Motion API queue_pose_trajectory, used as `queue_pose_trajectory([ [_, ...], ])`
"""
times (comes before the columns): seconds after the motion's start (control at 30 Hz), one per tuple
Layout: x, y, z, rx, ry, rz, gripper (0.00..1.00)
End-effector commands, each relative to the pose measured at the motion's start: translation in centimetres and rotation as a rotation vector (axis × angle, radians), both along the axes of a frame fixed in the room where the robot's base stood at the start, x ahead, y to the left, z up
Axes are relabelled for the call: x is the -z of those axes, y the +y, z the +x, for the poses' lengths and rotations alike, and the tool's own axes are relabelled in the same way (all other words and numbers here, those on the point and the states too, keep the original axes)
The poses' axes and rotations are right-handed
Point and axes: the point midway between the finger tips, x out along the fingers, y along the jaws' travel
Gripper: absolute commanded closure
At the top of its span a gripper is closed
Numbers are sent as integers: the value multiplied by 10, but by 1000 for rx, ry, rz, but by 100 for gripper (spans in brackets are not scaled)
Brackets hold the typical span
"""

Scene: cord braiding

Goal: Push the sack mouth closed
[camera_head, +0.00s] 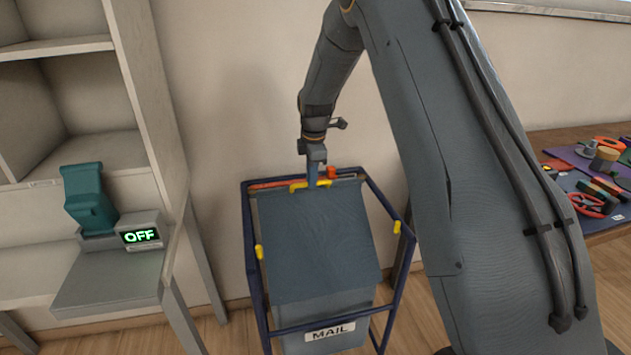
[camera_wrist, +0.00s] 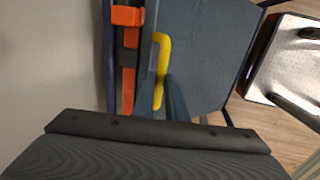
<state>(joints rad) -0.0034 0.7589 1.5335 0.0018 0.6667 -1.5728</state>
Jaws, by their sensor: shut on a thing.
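The mail sack (camera_head: 326,333) is blue-grey, carries a white MAIL label and hangs in a dark blue metal frame (camera_head: 248,230). A flat blue-grey panel (camera_head: 315,240) covers its top; the wrist view also shows this panel (camera_wrist: 215,50). A yellow handle (camera_head: 298,185) sits at the panel's back edge and also shows in the wrist view (camera_wrist: 163,50). My gripper (camera_head: 314,180) points down at that edge, shut on the yellow handle, with its fingers (camera_wrist: 162,98) on either side. The inside of the sack is hidden.
An orange-red strap with a buckle (camera_wrist: 128,50) runs along the frame's back bar by the wall. Yellow clips (camera_head: 397,227) sit on the frame's sides. Left stands a shelf unit (camera_head: 105,290) with a teal device (camera_head: 88,198) and an OFF display (camera_head: 141,236). A cluttered table (camera_head: 560,140) is at right.

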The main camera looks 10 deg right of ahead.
Motion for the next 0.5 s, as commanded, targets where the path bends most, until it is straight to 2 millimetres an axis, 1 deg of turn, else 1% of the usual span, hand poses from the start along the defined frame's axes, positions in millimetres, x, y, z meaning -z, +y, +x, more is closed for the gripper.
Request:
queue_pose_trajectory([
  [0.03, -1, 0, 4, -1, -9, -1, 100],
  [0.27, -2, 0, 5, -2, -14, -1, 100],
  [0.3, -2, 0, 5, -2, -15, -1, 86],
  [0.37, -2, 0, 5, -3, -16, -1, 76],
  [0.4, -2, 0, 5, -3, -15, -1, 69],
  [0.5, -2, 1, 4, -3, -13, -1, 69],
])
